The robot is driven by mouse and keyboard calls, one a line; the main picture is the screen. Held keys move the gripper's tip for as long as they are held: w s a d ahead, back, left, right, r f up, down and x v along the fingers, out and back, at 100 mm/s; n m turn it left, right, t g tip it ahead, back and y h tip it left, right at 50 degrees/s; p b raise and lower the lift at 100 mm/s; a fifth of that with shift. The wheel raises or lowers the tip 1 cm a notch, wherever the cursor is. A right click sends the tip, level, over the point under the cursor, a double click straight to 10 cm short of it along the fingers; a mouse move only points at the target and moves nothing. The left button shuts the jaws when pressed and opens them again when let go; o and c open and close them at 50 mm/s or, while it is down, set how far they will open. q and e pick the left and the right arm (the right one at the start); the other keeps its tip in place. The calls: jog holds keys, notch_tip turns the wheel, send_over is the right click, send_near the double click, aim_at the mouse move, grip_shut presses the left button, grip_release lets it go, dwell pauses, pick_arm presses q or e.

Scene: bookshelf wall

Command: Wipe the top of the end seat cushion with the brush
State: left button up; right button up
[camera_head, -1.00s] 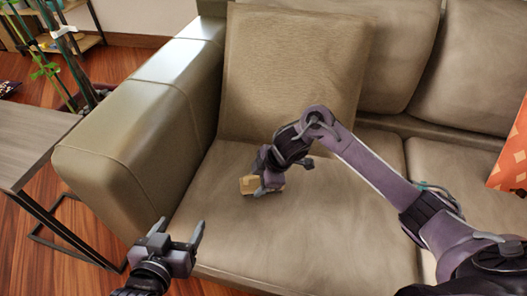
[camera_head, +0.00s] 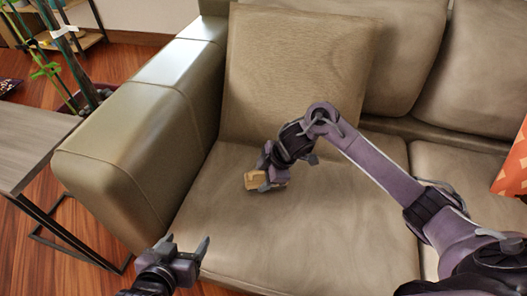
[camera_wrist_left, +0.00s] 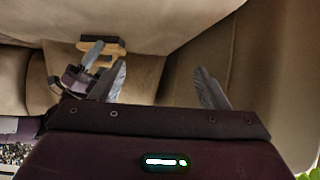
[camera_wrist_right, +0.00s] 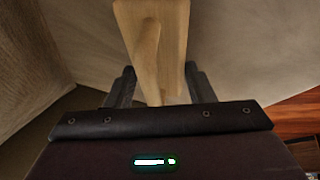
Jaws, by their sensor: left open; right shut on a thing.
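The end seat cushion (camera_head: 290,235) is the brown seat beside the sofa's left armrest. My right gripper (camera_head: 264,182) is low over the cushion's middle-left part and shut on the wooden brush (camera_head: 254,180). The brush fills the gap between the fingers in the right wrist view (camera_wrist_right: 152,40). It also shows in the left wrist view (camera_wrist_left: 101,48). Its bristle side against the cushion is hard to make out, so I cannot tell whether it touches. My left gripper (camera_head: 190,250) is open and empty in front of the cushion's front left corner.
A square back pillow (camera_head: 295,75) leans behind the cushion. The armrest (camera_head: 140,130) bounds it on the left. A side table (camera_head: 35,140) and plant stand farther left. An orange patterned pillow (camera_head: 512,165) is at the right edge. The cushion's front is clear.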

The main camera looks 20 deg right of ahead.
jog(key=shift+w+d, duration=0.25)
jog(key=shift+d, duration=0.05)
jog(key=shift+w+p, duration=0.15)
jog(key=shift+p, duration=0.15)
jog(key=shift+r+p, duration=0.35)
jog(key=shift+r, duration=0.45)
jog(key=shift+r+p, duration=0.2)
jog(key=shift+p, duration=0.1)
pick_arm(q)
jog(key=shift+s+a+f+g+y+p, duration=0.55)
jog(key=shift+s+a+f+g+y, duration=0.75)
jog(key=shift+s+a+f+g, duration=1.4)
pick_arm(e)
jog(key=shift+r, duration=0.5)
notch_tip(320, 180, up, 5)
jog(key=p, duration=0.5)
jog(key=shift+f, duration=0.2)
pick_arm(q)
jog(key=s+a+n+g+y, duration=0.1)
jog(key=s+a+g+y, duration=0.1)
jog(key=s+a, duration=0.3)
jog(key=shift+a+r+g, duration=0.45)
jog(key=shift+a+g, duration=0.25)
jog(key=shift+a, duration=0.1)
pick_arm(e)
jog(key=shift+r, duration=0.1)
